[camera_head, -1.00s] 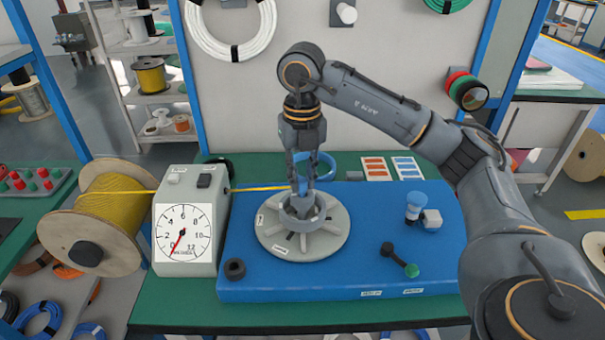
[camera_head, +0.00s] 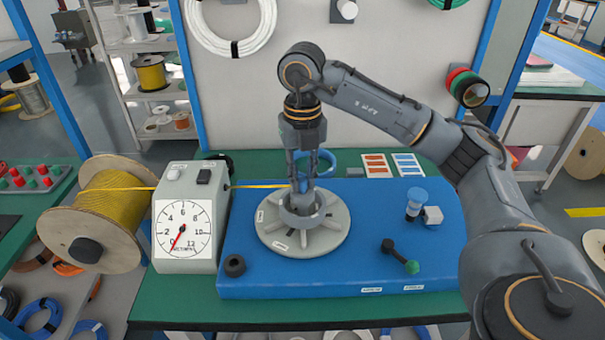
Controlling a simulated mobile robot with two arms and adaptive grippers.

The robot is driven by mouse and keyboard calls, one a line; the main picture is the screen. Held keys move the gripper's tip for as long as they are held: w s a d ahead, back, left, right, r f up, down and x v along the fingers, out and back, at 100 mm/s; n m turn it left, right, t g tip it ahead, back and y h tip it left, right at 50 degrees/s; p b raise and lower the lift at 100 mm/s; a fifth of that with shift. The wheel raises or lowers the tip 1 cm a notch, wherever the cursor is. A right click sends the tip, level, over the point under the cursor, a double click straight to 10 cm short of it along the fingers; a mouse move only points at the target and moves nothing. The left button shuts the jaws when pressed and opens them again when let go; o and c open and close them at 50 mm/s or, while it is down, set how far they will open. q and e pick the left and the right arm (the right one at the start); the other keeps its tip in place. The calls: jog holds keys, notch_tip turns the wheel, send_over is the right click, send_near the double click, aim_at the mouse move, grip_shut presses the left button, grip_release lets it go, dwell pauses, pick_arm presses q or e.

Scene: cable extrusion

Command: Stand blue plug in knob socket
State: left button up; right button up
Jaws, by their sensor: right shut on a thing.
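A black knob with a green end (camera_head: 401,258) lies nearer the front. My right gripper (camera_head: 302,186) points down at the centre of the grey spoked disc (camera_head: 332,232). Its fingers are closed on a small piece at the raised hub (camera_head: 302,216). The fingers and hub rim hide most of that piece, so its colour is unclear. My left gripper is not in view.
A dial gauge box (camera_head: 184,222) and a yellow cable spool (camera_head: 115,208) stand to the left. A yellow cable runs from the box towards the hub. A black ring (camera_head: 234,266) sits at the blue board's (camera_head: 330,287) front left.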

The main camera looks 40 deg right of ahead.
jog(key=o, duration=0.9)
jog(key=shift+o, duration=0.2)
jog(key=shift+r, duration=0.1)
notch_tip(320, 180, up, 4)
jog(key=p, duration=0.3)
notch_tip(320, 180, up, 4)
jog(key=p, duration=0.3)
jog(key=shift+p, duration=0.35)
jog(key=shift+s, duration=0.1)
